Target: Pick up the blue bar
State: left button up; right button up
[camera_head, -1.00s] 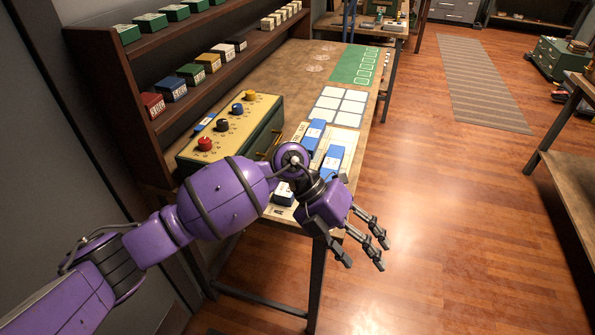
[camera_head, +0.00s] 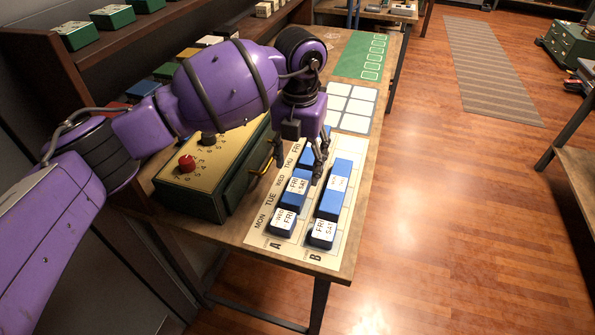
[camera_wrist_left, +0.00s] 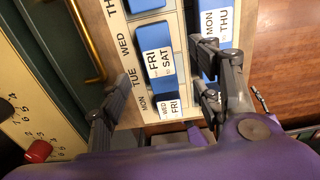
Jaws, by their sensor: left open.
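Several blue bars with white labels lie on a cream sheet (camera_head: 262,236) marked with weekdays and columns A and B. Column A holds a blue bar labelled FRI/SAT (camera_head: 296,184), a lower WED/FRI bar (camera_head: 283,222) and a partly hidden upper bar. Column B holds a long blue bar (camera_head: 333,200) and a shorter FRI/SAT bar (camera_head: 323,232). My left gripper (camera_head: 322,168) is open, pointing down over the sheet. In the left wrist view, the column A FRI/SAT bar (camera_wrist_left: 157,58) lies between its spread fingers; contact cannot be told. My right gripper is out of view.
A yellow-topped green box with a red knob (camera_head: 187,162) and a brass handle (camera_head: 262,165) stands just left of the sheet. Shelves with small boxes (camera_head: 74,36) rise behind it. White squares (camera_head: 352,106) and a green mat (camera_head: 362,56) lie farther along the table.

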aim_at(297, 185)
pick_arm(q)
jog(key=shift+w+f, duration=0.3)
jog(key=shift+w, duration=0.15)
jog(key=shift+f, duration=0.35)
jog(key=shift+s+f, duration=0.7)
jog(key=shift+f, duration=0.15)
jog(key=f, duration=0.4)
jog(key=shift+a+p, duration=0.2)
jog(key=shift+p, duration=0.15)
jog(key=shift+f, duration=0.3)
jog(key=c, duration=1.3)
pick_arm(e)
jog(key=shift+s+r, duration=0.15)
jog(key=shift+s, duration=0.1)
